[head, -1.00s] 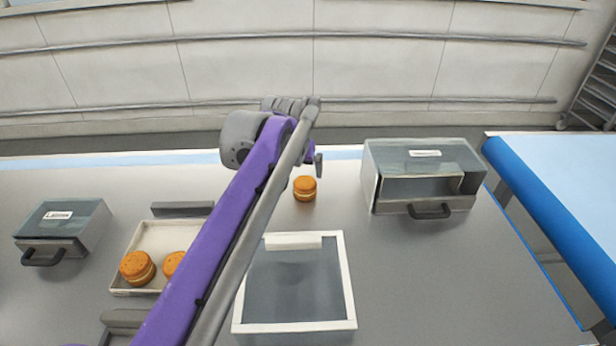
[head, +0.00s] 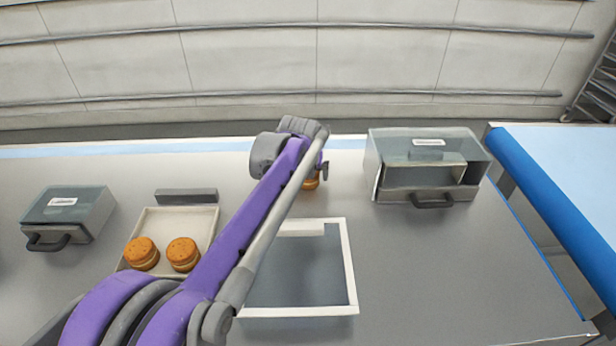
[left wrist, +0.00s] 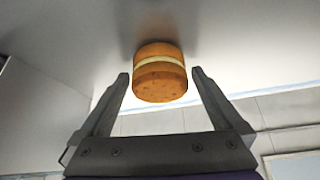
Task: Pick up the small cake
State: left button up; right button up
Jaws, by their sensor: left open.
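A small orange cake with a pale cream layer (head: 312,181) stands on the grey table, partly hidden by my left arm in the head view. In the left wrist view the cake (left wrist: 160,72) shows between and slightly beyond the two fingertips. My left gripper (left wrist: 161,75) is open, one finger to each side of the cake, with a visible gap on both sides. It is mostly hidden behind its own wrist in the head view. Two similar cakes (head: 141,253) (head: 183,254) sit in a pale tray (head: 203,217) at left. My right gripper is not in view.
A glass-topped box with a handle (head: 428,195) stands right of the cake, its front partly open. A smaller, closed box (head: 68,215) is at far left. A white-rimmed dark panel (head: 350,265) lies in front. A blue-edged conveyor (head: 540,190) is at right.

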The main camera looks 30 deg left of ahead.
pick_arm(q)
jog(key=c, duration=0.8)
